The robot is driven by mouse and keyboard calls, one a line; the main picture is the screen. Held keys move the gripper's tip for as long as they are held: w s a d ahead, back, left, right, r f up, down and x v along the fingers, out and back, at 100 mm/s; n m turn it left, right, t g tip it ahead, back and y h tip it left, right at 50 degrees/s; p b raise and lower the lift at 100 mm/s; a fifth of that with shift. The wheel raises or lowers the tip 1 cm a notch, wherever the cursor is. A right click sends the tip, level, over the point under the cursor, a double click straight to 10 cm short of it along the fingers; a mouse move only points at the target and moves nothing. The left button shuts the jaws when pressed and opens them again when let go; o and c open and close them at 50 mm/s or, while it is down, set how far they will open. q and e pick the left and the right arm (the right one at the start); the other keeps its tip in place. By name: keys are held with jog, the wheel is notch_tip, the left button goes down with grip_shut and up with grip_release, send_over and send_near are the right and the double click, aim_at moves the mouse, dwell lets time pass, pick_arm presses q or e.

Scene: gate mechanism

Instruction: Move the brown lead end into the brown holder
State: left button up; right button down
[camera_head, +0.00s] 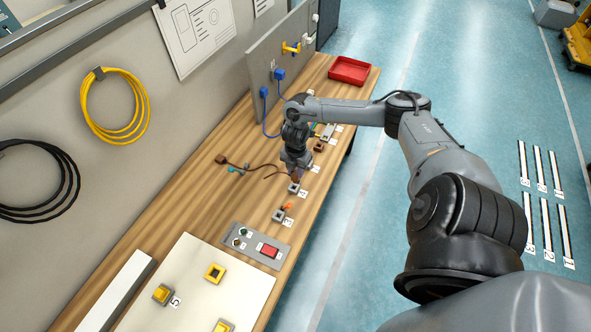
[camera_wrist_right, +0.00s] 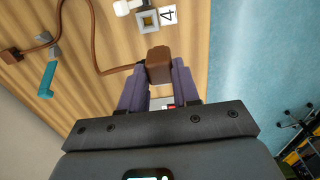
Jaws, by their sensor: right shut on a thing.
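My right gripper (camera_head: 296,177) is low over the workbench. In the right wrist view its fingers (camera_wrist_right: 160,88) are shut on a brown lead end (camera_wrist_right: 159,66), a blocky plug. The brown cable (camera_wrist_right: 105,71) runs left from it to another brown end (camera_wrist_right: 10,55), which also shows on the bench (camera_head: 220,159) in the head view. A square holder (camera_wrist_right: 148,21) beside a label "4" lies just beyond the held end, apart from it. A small dark brown block (camera_head: 319,146) sits farther back; I cannot tell whether it is the brown holder. My left gripper is out of view.
A teal piece (camera_wrist_right: 47,79) lies beside the cable. A grey box with a red button (camera_head: 268,250) and a white board (camera_head: 205,285) with yellow pieces occupy the near bench. A red tray (camera_head: 349,71) stands at the far end. A grey upright panel (camera_head: 283,55) with blue plugs borders the bench.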

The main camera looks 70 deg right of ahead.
aim_at(296, 177)
jog(key=shift+f+b, duration=0.75)
jog(key=shift+f, duration=0.4)
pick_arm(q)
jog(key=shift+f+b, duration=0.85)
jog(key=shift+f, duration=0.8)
pick_arm(e)
jog(key=shift+f, duration=1.25)
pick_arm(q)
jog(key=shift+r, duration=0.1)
pick_arm(e)
jog(key=shift+d+r, duration=0.1)
